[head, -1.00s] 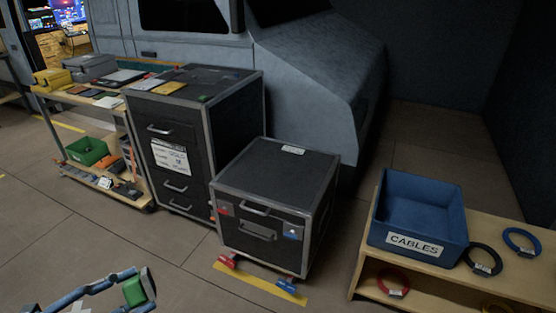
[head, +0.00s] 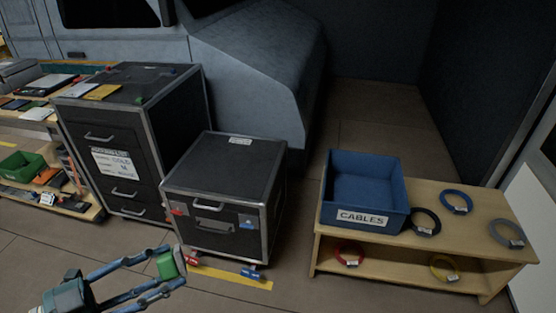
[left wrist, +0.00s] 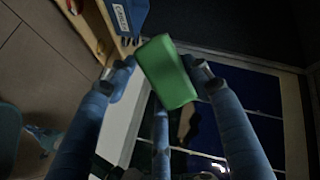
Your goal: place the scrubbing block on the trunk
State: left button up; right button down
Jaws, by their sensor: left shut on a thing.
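A green scrubbing block (head: 167,264) is held between the fingertips of my left gripper (head: 172,262), low at the left of the head view. The left wrist view shows the block (left wrist: 165,72) with a finger on either side of it. The trunk (head: 228,160) appears to be the low black case with silver edges in the middle of the head view. Its lid is shut, with a white label near the back and otherwise bare. The gripper shows in front of the trunk and to its left, lower in the picture. My right gripper is not in view.
A taller black drawer case (head: 118,130) with small items on top stands left of the trunk. A wooden bench (head: 440,260) at the right holds a blue cables bin (head: 362,217) and several cable rings. Red and blue latches stick out low at the trunk's front.

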aim_at(225, 166)
jog(key=i+j+z, duration=0.45)
jog(key=z, duration=0.3)
jog(key=i+j+z, duration=0.1)
jog(key=j+z, duration=0.25)
jog(key=i+j+z, duration=0.1)
jog(key=j+z, duration=0.3)
jog(key=i+j, duration=0.1)
jog(key=j, duration=0.7)
jog(key=j+z, duration=0.15)
jog(key=j, duration=0.7)
jog(key=i, duration=0.05)
